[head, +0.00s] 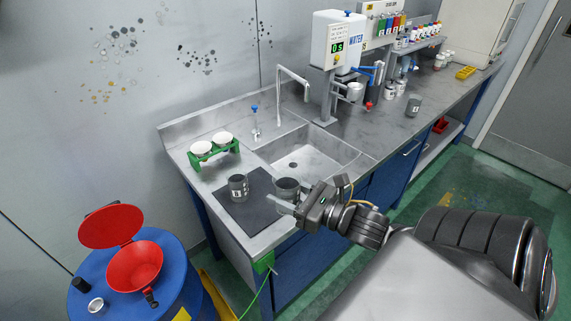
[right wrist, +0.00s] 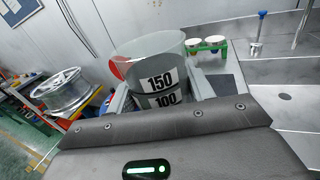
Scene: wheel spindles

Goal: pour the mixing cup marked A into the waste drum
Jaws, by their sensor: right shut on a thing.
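My right gripper (head: 291,203) is shut on a grey mixing cup (head: 286,185) at the sink's front left corner, by the right edge of the dark mat. In the right wrist view the cup (right wrist: 160,75) sits upright or nearly so between the fingers, showing 150 and 100 marks. Its letter does not show, and its contents are hidden. The waste drum (head: 185,275) is blue, at the lower left, with a red funnel (head: 135,265) and its red lid (head: 111,226) raised. The cup is apart from the drum. My left gripper is not in view.
A second grey cup (head: 238,188) with an unclear letter stands on the dark mat (head: 246,214). Behind it is a green rack (head: 213,149) with white cups. The sink (head: 300,160) and a tap lie beyond. Another grey cup (head: 413,105) stands farther right.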

